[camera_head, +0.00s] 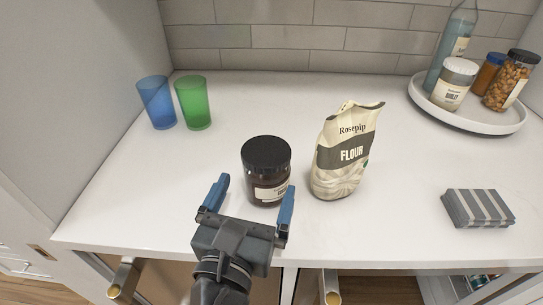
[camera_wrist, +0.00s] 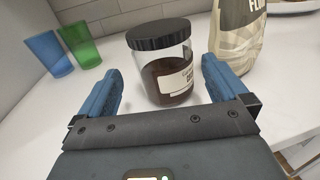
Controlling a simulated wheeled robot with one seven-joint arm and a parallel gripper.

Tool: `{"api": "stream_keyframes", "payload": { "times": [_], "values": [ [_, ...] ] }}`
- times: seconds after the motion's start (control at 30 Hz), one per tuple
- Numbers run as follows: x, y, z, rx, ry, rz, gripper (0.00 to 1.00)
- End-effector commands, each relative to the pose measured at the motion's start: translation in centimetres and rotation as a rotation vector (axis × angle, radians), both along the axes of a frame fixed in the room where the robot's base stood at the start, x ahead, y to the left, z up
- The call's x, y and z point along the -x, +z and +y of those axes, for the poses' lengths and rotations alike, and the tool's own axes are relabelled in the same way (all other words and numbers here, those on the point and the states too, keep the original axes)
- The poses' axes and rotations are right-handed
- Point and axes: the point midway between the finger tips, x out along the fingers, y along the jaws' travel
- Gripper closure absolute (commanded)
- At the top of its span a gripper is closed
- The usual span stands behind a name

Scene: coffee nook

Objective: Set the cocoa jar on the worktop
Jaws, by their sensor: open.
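The cocoa jar (camera_head: 267,176) is a clear jar with dark brown contents, a black lid and a pale label. It stands upright on the white worktop (camera_head: 230,140), near its front edge. My gripper (camera_head: 252,195) is open, its blue fingers pointing at the jar from the front. In the wrist view the jar (camera_wrist: 163,75) stands ahead of the gap between the fingertips (camera_wrist: 158,75). Nothing is held between the fingers. The right finger overlaps the lower right side of the jar in the head view; I cannot tell whether it touches.
A flour bag (camera_head: 342,155) stands close to the jar's right. A blue cup (camera_head: 157,103) and a green cup (camera_head: 194,103) are at the back left. A round tray (camera_head: 467,121) with several containers is at the back right. A striped grey block (camera_head: 478,208) lies at the right.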

Motion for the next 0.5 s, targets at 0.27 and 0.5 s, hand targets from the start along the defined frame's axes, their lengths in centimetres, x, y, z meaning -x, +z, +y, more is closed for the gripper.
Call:
{"api": "stream_keyframes", "payload": {
  "times": [0.27, 0.5],
  "values": [
    [-2.5, 0.0, -0.6, 0.0, -0.001, -0.001, 0.0],
    [-5.4, -0.7, -1.6, 0.0, -0.003, 0.0, 0.0]
  ]
}}
